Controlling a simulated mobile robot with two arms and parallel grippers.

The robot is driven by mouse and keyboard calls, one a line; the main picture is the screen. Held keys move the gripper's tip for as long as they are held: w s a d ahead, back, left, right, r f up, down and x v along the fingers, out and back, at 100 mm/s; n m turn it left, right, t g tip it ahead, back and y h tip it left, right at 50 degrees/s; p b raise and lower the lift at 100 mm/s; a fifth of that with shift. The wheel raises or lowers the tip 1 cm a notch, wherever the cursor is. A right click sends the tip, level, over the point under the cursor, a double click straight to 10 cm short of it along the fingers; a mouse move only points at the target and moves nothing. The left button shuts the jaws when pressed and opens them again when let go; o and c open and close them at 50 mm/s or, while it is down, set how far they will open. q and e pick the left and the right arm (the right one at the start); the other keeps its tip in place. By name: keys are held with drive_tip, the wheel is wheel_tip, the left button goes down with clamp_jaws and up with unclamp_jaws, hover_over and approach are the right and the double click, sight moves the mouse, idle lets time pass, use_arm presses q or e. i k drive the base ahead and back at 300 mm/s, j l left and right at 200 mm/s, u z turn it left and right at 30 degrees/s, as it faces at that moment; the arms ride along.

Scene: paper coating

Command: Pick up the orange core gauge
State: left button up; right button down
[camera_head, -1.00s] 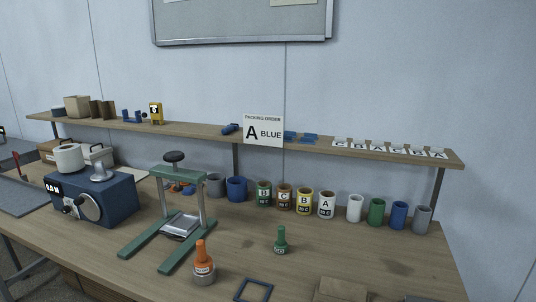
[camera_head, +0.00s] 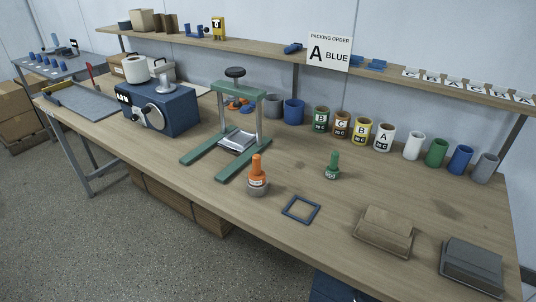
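The orange core gauge (camera_head: 257,174) stands upright on the wooden workbench (camera_head: 230,210), near its front edge. It has an orange tapered top, a white label and a grey round base. A similar green gauge (camera_head: 333,166) stands behind it to the right. Neither of my grippers shows in the head view.
A dark square frame (camera_head: 301,209) lies right of the orange gauge. The green press (camera_head: 238,120) stands behind left, beside the blue machine (camera_head: 158,107). A brown block (camera_head: 385,230) and grey block (camera_head: 472,265) lie at front right. Labelled cups line the back.

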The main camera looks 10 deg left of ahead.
sight(256, 176)
drive_tip(key=l, duration=0.95)
drive_tip(key=k+l+u, duration=0.15)
drive_tip(key=l, duration=0.85)
